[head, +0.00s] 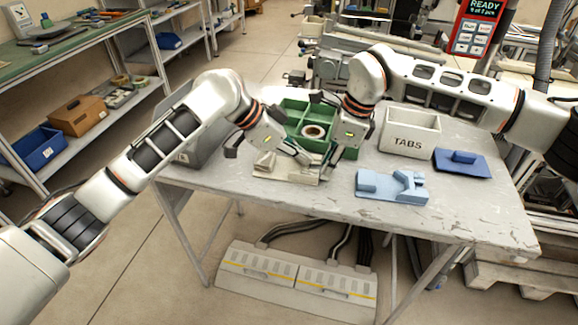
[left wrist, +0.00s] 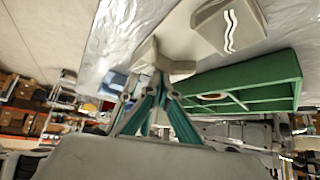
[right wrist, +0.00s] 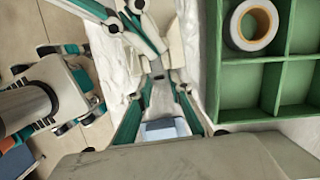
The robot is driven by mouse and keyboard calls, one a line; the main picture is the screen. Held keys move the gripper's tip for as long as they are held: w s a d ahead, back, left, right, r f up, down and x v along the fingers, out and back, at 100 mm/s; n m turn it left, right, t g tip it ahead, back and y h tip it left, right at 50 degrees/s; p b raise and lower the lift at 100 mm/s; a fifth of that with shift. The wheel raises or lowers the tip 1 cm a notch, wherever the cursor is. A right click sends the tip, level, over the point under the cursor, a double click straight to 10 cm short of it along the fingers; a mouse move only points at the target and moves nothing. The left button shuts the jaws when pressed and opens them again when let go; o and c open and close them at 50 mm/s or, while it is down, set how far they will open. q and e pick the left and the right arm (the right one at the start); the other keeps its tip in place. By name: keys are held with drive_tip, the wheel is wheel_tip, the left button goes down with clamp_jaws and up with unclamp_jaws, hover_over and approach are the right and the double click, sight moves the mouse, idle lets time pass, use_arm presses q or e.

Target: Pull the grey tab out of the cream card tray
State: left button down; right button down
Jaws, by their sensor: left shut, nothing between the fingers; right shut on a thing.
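The cream card tray (head: 288,170) lies on the table in front of the green divided crate; it also shows in the left wrist view (left wrist: 178,66). My left gripper (head: 303,158) is shut and empty, its fingertips at the tray. My right gripper (head: 333,154) is beside it at the tray's right end. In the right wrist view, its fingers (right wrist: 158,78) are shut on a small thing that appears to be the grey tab. The fingers mostly hide the tab, so how far it sits in the tray cannot be told.
The green crate (head: 291,107) with a tape reel (head: 314,131) stands just behind. The cream TABS bin (head: 408,141) is to the right. A light blue block (head: 393,187) and a dark blue piece (head: 462,163) lie at the right. The front of the table is clear.

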sight(302, 166)
use_arm(q)
drive_tip(key=shift+s+a+f, duration=0.1)
drive_tip(key=shift+f, duration=0.55)
use_arm(e)
drive_tip(key=shift+r, duration=1)
drive_tip(key=shift+a+r, duration=0.1)
drive_tip(key=shift+r, duration=1.6)
use_arm(q)
drive_tip(key=shift+r, duration=3.9)
